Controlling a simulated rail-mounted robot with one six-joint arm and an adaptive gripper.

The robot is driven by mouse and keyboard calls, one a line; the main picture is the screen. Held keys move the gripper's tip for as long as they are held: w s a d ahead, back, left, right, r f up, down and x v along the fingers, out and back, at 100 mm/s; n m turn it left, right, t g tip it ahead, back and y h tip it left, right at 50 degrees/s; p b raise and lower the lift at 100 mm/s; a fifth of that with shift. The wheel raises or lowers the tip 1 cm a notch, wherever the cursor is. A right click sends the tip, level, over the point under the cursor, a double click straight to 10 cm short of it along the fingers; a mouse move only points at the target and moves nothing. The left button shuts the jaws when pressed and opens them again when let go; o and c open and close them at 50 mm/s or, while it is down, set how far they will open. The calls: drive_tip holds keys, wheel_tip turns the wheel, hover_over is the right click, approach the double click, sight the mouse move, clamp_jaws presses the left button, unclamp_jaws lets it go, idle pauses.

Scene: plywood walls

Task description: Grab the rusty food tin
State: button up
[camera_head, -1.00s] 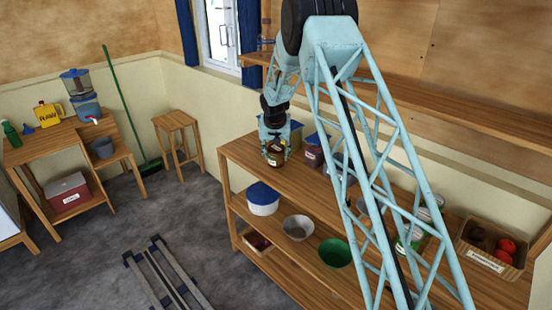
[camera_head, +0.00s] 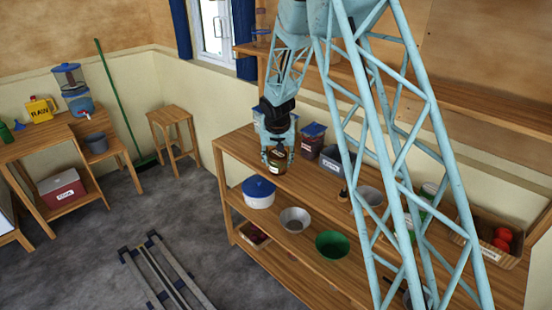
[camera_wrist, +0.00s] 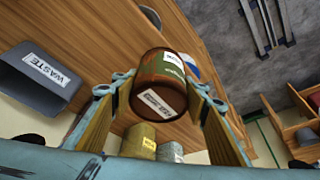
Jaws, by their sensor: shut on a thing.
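The rusty food tin (camera_head: 277,160) is a brown-red can with a pale label, above the left part of the wooden shelf unit's top. In the wrist view the tin (camera_wrist: 158,85) sits between the two fingers, tilted in the picture, with white labels on its side and end. My gripper (camera_head: 278,152) comes down from above and is shut on the tin. In the wrist view my gripper (camera_wrist: 160,100) has a wooden-faced finger on each side of it. The tin appears lifted off the top, though the gap beneath it is hard to judge.
A white tub (camera_head: 258,192), a metal bowl (camera_head: 295,219) and a green bowl (camera_head: 332,245) stand on the shelf below.

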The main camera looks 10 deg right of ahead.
sight(278, 162)
drive_tip(key=shift+s+r, duration=0.15)
drive_tip(key=shift+s, duration=1.15)
drive_tip(key=shift+d+b, duration=0.1)
drive_tip(key=shift+b, duration=0.2)
